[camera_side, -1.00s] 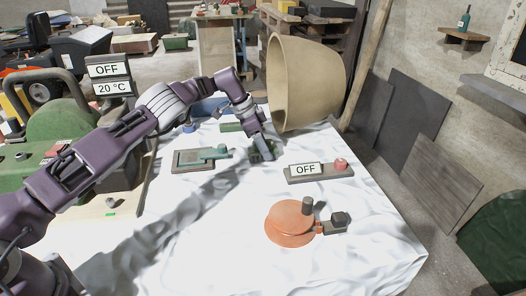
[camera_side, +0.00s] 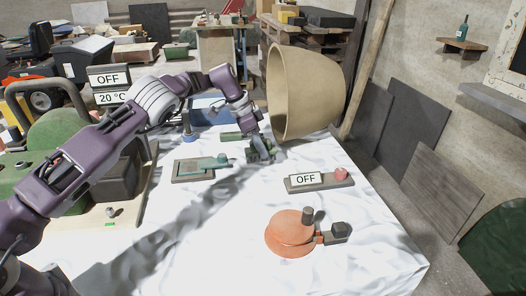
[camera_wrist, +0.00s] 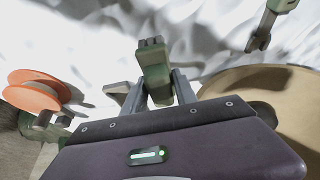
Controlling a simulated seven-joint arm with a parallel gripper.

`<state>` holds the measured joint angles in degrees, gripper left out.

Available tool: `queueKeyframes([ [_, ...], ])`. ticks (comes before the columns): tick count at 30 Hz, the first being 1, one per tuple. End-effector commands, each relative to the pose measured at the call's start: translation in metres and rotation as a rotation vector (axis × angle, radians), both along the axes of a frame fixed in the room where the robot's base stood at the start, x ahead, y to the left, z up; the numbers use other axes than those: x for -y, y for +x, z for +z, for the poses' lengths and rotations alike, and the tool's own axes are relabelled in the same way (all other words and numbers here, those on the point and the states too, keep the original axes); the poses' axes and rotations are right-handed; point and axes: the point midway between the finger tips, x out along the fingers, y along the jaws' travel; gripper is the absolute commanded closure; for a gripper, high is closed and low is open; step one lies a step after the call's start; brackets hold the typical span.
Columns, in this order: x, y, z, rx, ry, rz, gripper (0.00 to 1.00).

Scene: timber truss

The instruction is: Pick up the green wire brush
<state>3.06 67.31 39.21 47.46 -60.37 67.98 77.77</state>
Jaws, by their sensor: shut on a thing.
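My gripper (camera_side: 260,146) is shut on the green wire brush (camera_side: 264,154), low over the white cloth, in the side view. In the wrist view, the brush (camera_wrist: 154,70) is a green block with a dark grey ribbed end, pointing up between the two grey fingers of my gripper (camera_wrist: 160,88). Its lower part is hidden by the gripper body. I cannot tell how far it is off the cloth.
A board with a teal piece (camera_side: 205,164) lies left, an OFF box (camera_side: 318,180) right, an orange disc device (camera_side: 291,233) in front.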

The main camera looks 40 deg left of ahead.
Motion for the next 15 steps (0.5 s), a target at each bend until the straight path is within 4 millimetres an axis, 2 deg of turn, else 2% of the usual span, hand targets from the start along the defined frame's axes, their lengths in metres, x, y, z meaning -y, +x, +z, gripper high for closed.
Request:
queueKeyframes([
  [7,0.003,-0.042,0.001,-0.004,-0.004,-0.006,1.00],
  [15,0.002,-0.120,0.000,-0.004,-0.002,-0.010,1.00],
])
